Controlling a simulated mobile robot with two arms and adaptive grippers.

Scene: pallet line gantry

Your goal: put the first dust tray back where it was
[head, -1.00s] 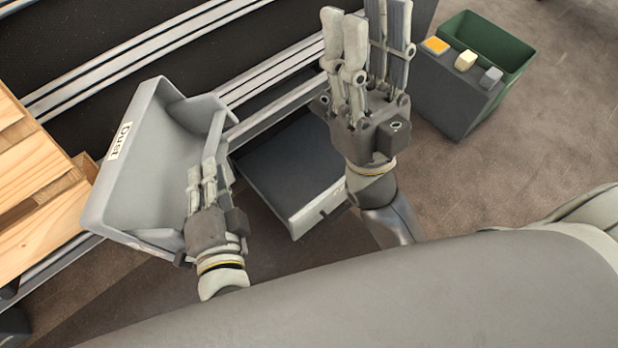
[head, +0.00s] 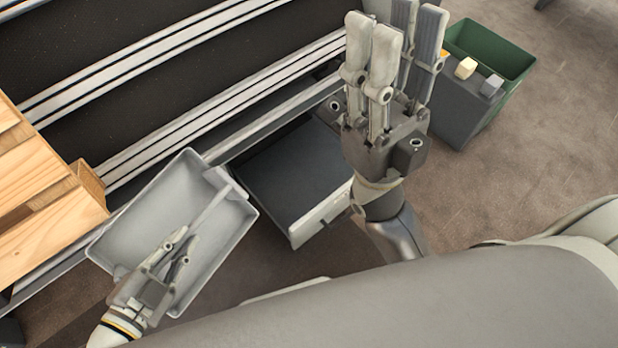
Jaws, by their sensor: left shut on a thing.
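The grey dust tray (head: 150,220) is at the lower left of the head view, its empty inside facing up towards me. My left gripper (head: 178,248) is at the tray's near side and is shut on it; the fingers cover part of the tray and the exact grip point is partly hidden. My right gripper (head: 390,70) is raised at the upper middle, its fingers pointing up and spread apart in two groups, with nothing seen between them. A dark drawer-like box (head: 290,175) with a light front lies between the two grippers, under the rail.
A wooden pallet (head: 45,190) lies at the left, close to the tray. Metal rails (head: 190,120) of the dark conveyor run diagonally behind. A green bin (head: 500,55) and a dark box (head: 462,108) with small blocks on top stand at upper right. Floor at right is clear.

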